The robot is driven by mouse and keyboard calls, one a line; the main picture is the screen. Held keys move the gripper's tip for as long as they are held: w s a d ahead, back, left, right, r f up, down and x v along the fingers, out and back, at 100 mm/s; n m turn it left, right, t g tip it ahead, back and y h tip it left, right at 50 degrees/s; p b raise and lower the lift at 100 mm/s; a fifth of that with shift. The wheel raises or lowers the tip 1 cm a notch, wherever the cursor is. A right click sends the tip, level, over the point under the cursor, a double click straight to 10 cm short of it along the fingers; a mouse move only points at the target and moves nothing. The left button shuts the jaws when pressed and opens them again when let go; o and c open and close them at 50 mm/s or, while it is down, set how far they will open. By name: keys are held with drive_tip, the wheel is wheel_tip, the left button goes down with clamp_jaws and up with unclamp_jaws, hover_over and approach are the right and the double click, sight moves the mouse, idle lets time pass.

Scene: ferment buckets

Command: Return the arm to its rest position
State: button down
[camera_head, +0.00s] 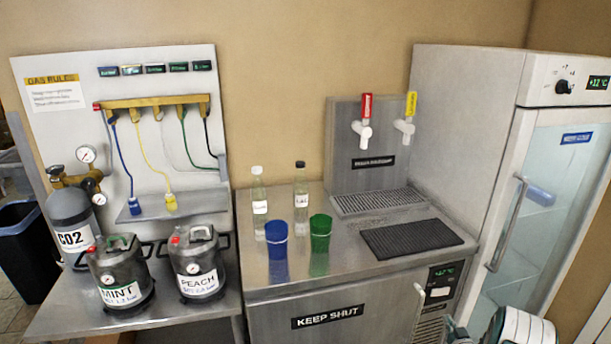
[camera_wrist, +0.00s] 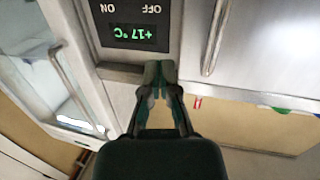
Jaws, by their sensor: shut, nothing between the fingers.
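My gripper (camera_wrist: 160,68) is shut and empty in the wrist view, its two dark fingertips together. The tips appear just in front of the panel with the green +17 °C display (camera_wrist: 131,37), and I cannot tell the exact gap. That view is upside down. In the head view, part of my arm (camera_head: 523,328), white and dark green, shows at the bottom right edge, in front of the counter cooler and the tall fridge.
The steel counter (camera_head: 345,277) holds a blue cup (camera_head: 276,240), a green cup (camera_head: 320,233), two bottles and a black mat (camera_head: 411,240). The tall fridge (camera_head: 545,200) stands at right. The MINT keg (camera_head: 120,275) and PEACH keg (camera_head: 197,265) stand at left.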

drive_tip(key=w+a+r+g+h, duration=0.1)
drive_tip(key=w+a+r, duration=0.1)
drive_tip(key=r, duration=0.6)
drive_tip(key=w+a+r+g, duration=0.2)
drive_tip(key=r, duration=0.6)
drive_tip(key=s+a+r+g+h, duration=0.1)
drive_tip(key=s+a+r, duration=0.2)
drive_tip(key=a+r, duration=0.3)
drive_tip(key=s+a+r+g, duration=0.1)
drive_tip(key=s+a+r, duration=0.25)
drive_tip(key=r, duration=0.45)
drive_tip(key=s+a+r+g, duration=0.2)
drive_tip(key=s+a+r, duration=0.2)
drive_tip(key=s+a, duration=0.25)
drive_tip(key=s+a+r+g, duration=0.1)
drive_tip(key=s+a+r, duration=0.35)
drive_tip(key=s, duration=0.35)
drive_tip(key=s+a+g+y, duration=0.1)
drive_tip(key=s+a, duration=0.2)
drive_tip(key=s, duration=0.3)
drive_tip(key=s+a+f+g+y, duration=0.1)
drive_tip(key=s+a, duration=0.1)
drive_tip(key=s, duration=0.5)
drive_tip(key=s+a+g+y, duration=0.1)
drive_tip(key=s+a, duration=0.2)
drive_tip(key=s, duration=0.3)
drive_tip(key=shift+s+a+f, duration=0.2)
drive_tip(key=shift+a, duration=0.15)
